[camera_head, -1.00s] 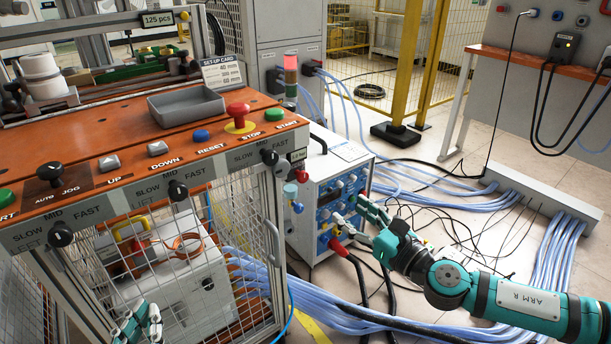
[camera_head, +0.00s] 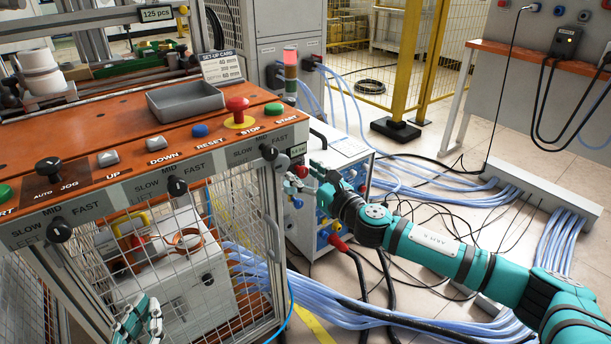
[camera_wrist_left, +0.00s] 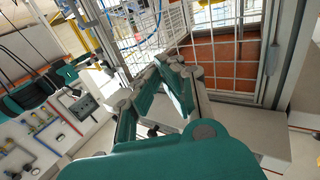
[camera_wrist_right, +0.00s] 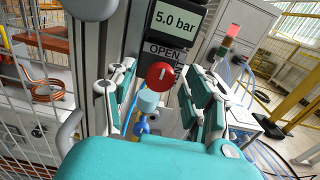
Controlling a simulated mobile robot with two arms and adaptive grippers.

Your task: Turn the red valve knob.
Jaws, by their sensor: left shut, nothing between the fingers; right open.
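The red valve knob (camera_wrist_right: 160,76) sits centred in the right wrist view, on a light-blue valve body under an "OPEN" label. In the head view the knob (camera_head: 301,171) shows small at the machine's right front post. My right gripper (camera_head: 304,178) is open at the knob. In the right wrist view its fingers (camera_wrist_right: 158,90) stand on both sides of the knob, with visible gaps and no clear contact. My left gripper (camera_head: 137,320) is shut and empty, low in front of the mesh cage; it also fills the middle of the left wrist view (camera_wrist_left: 170,72).
A display reading 5.0 bar (camera_wrist_right: 174,24) is just above the knob. A blue fitting (camera_wrist_right: 141,128) hangs below it. The red stop button (camera_head: 238,108) and grey tray (camera_head: 186,102) are on the orange panel. A blue-fronted cabinet (camera_head: 345,165) stands close behind my right gripper.

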